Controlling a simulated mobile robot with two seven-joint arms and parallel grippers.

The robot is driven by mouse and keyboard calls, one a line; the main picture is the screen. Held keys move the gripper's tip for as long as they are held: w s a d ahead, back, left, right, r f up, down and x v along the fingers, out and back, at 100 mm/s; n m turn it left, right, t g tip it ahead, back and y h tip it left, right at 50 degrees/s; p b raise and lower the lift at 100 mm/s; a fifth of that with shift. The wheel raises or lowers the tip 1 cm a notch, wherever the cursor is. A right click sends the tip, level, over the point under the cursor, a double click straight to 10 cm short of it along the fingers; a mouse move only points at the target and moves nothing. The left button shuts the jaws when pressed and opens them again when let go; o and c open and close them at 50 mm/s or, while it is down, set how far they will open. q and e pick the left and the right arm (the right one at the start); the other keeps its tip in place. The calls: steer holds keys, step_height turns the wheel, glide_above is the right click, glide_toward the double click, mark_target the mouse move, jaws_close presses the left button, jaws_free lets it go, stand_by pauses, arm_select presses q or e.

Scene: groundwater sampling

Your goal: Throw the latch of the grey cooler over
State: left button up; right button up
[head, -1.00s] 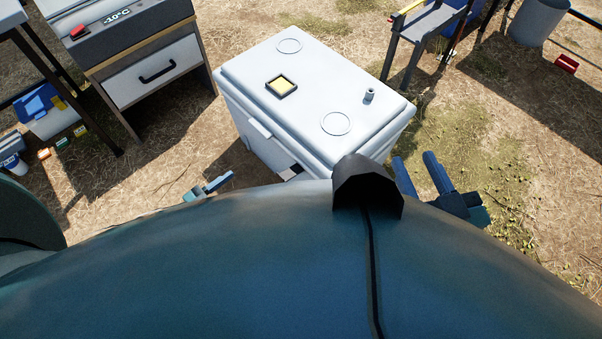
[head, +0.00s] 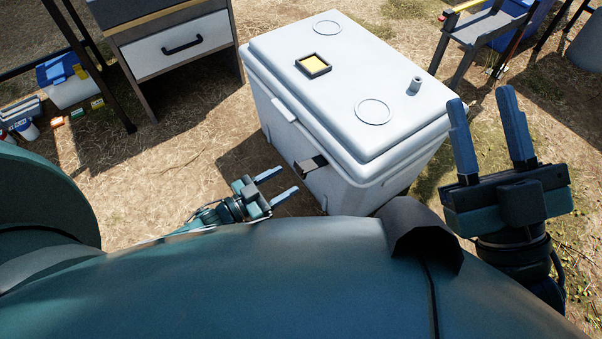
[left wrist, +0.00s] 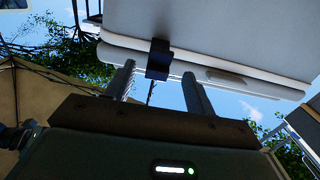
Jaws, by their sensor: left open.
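The grey cooler (head: 350,85) stands on the ground ahead with its lid down. Its latch (head: 311,164), a small dark piece with a paler face, sticks out from the front wall below the lid rim. My left gripper (head: 290,180) is open and empty, its fingers pointing at the front wall, just short of the latch. In the left wrist view the dark latch (left wrist: 158,58) shows between the two fingers (left wrist: 156,78), against the cooler's pale edge (left wrist: 225,60); contact cannot be told. My right gripper (head: 480,95) is open and empty, raised at the cooler's right.
A drawer cabinet (head: 180,45) stands at the left, near a blue-lidded box (head: 70,80). A dark stand (head: 480,35) is at the back right.

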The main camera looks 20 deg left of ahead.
arm_select(q)
steer(key=shift+b+x, duration=0.85)
steer(key=shift+x, duration=2.3)
arm_select(e)
steer(key=r+n+y, duration=0.2)
steer(key=n+y, duration=0.1)
steer(key=shift+s+d+r+g, duration=0.15)
steer(key=shift+s+r+g, duration=0.05)
steer(key=shift+s+g, duration=0.15)
arm_select(q)
jaws_close()
